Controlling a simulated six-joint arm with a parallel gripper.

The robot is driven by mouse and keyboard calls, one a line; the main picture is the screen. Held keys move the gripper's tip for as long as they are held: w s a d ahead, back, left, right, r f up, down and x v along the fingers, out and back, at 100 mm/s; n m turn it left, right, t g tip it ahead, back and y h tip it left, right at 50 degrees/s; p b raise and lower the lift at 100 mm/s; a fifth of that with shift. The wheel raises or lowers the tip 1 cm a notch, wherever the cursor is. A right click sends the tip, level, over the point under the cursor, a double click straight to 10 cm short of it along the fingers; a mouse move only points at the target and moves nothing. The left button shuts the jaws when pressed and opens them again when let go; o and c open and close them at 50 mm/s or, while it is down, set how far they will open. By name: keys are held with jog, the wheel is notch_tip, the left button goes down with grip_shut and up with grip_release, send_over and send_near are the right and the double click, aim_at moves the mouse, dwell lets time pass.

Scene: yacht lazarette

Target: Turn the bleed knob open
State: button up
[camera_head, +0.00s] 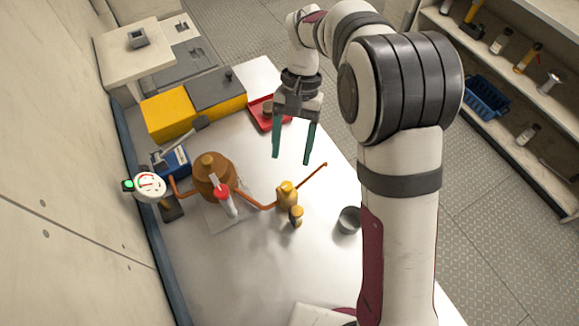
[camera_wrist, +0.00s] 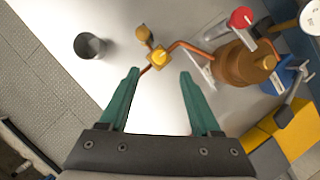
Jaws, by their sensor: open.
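A brass valve body with a yellow top (camera_head: 287,192) sits on a copper pipe on the bench; it also shows in the wrist view (camera_wrist: 158,57). A small round brass knob (camera_head: 296,215) is at its near side, and shows in the wrist view (camera_wrist: 142,33). Which of these is the bleed knob, I cannot tell for sure. My gripper (camera_head: 291,160) has its two green fingers open and empty, pointing down above the bench, behind the valve. In the wrist view my gripper (camera_wrist: 160,73) has the valve just beyond its fingertips, apart from them.
A brown rounded housing (camera_head: 208,172) with a red-capped part (camera_head: 221,191) stands left of the valve. A gauge (camera_head: 150,186) is farther left. A grey cup (camera_head: 349,220) stands right. A red tray (camera_head: 266,120) and a yellow box (camera_head: 168,115) are behind. The front bench is clear.

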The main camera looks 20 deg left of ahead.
aim_at(287, 185)
jog(key=x, duration=0.7)
jog(key=shift+s+f, duration=0.1)
jog(key=shift+f, duration=0.2)
grip_shut()
